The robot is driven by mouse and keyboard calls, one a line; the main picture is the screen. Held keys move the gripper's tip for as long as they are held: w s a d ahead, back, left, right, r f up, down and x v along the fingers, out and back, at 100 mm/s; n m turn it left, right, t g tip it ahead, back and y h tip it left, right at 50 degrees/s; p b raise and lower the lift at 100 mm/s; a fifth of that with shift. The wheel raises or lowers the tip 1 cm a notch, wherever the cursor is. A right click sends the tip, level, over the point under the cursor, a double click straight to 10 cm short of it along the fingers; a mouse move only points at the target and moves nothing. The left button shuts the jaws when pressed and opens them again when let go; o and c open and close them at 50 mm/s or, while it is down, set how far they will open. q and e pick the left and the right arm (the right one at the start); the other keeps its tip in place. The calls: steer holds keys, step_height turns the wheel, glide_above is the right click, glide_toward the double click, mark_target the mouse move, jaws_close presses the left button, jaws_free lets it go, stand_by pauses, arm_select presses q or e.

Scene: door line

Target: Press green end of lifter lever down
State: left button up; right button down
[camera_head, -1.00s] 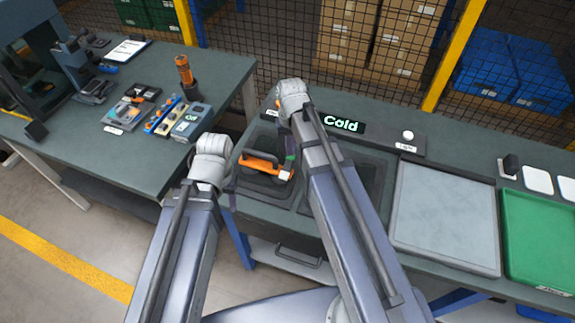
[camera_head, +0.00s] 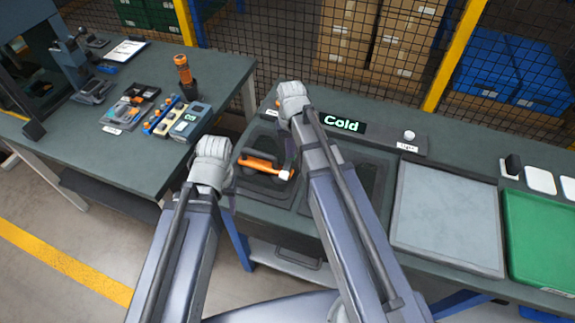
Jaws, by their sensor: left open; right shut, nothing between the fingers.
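An orange bar (camera_head: 260,166) with a pale block at its right end lies across a dark recessed station in the bench, left of my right forearm. I cannot make out a green lever end; the area to the right of the bar is partly covered by my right arm. My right gripper (camera_head: 290,148) is shut and empty, mostly hidden beside my forearm, above the right end of the bar. My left gripper (camera_head: 226,188) is open, mostly hidden by its wrist, left of the station. I cannot tell whether either touches anything.
A grey panel (camera_head: 446,220) and a green tray (camera_head: 542,240) lie to the right. A side table (camera_head: 90,165) with tools stands left, across a gap.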

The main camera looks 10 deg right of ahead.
steer(key=shift+f+b, duration=0.55)
steer(key=shift+f, duration=0.05)
steer(key=shift+r, duration=0.15)
step_height(320, 180, up, 7)
steer(key=p, duration=0.7)
stand_by(0.4)
steer(key=s+a+f+n+b, duration=0.1)
steer(key=s+a+n, duration=0.1)
steer(key=s+a, duration=0.3)
steer(key=s+a+f+n+h+b, duration=0.1)
steer(key=s+a+n, duration=0.1)
steer(key=s+a, duration=0.3)
steer(key=s, duration=0.4)
steer(key=shift+s+a+f+n, duration=0.2)
steer(key=shift+a+f+n, duration=0.05)
steer(key=shift+f+n, duration=0.05)
